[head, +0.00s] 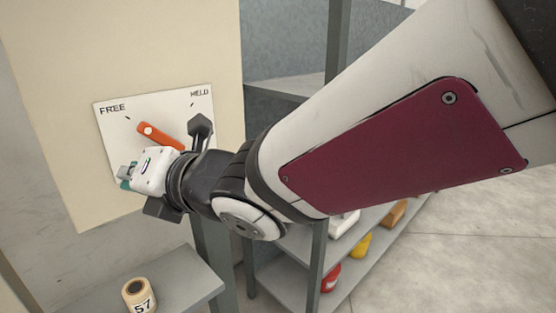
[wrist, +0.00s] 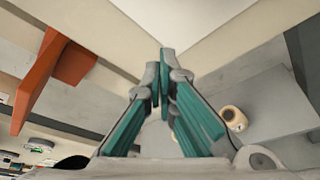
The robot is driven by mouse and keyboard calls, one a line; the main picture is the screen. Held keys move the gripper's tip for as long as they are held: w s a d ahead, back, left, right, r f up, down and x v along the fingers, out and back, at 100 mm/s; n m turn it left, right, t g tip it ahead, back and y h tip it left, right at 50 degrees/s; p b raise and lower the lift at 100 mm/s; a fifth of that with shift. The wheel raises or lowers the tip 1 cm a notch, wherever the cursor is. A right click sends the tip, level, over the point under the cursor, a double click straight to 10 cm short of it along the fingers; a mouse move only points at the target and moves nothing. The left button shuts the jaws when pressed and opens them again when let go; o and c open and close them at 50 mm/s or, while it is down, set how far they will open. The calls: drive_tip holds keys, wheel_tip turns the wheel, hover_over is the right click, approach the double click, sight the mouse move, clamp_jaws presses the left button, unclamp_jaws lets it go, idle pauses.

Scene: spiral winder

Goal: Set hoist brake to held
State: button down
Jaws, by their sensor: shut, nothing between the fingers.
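A white plate (head: 112,137) on the cream panel carries the words FREE at upper left and HELD at upper right, each with a tick mark. An orange lever (head: 160,137) on the plate points up and left, toward the FREE mark. Its lower right end is hidden behind my wrist. My gripper (head: 125,175) is in front of the plate's lower left part, below the lever. In the wrist view the teal fingers (wrist: 162,62) are shut and empty. The orange lever (wrist: 45,75) stands apart from them on the left of that view.
A cream roll marked 57 (head: 139,295) stands on a grey shelf (head: 190,276) below the panel. A rack at the right holds a red item (head: 331,277), a yellow item (head: 361,245) and a brown block (head: 394,212). Grey posts stand beside the panel. The floor at right is clear.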

sight(162, 139)
drive_tip(key=shift+w+d+r+p, duration=0.15)
drive_tip(key=shift+w+r+p, duration=1.1)
drive_tip(key=shift+w, duration=0.15)
drive_tip(key=shift+b, duration=0.3)
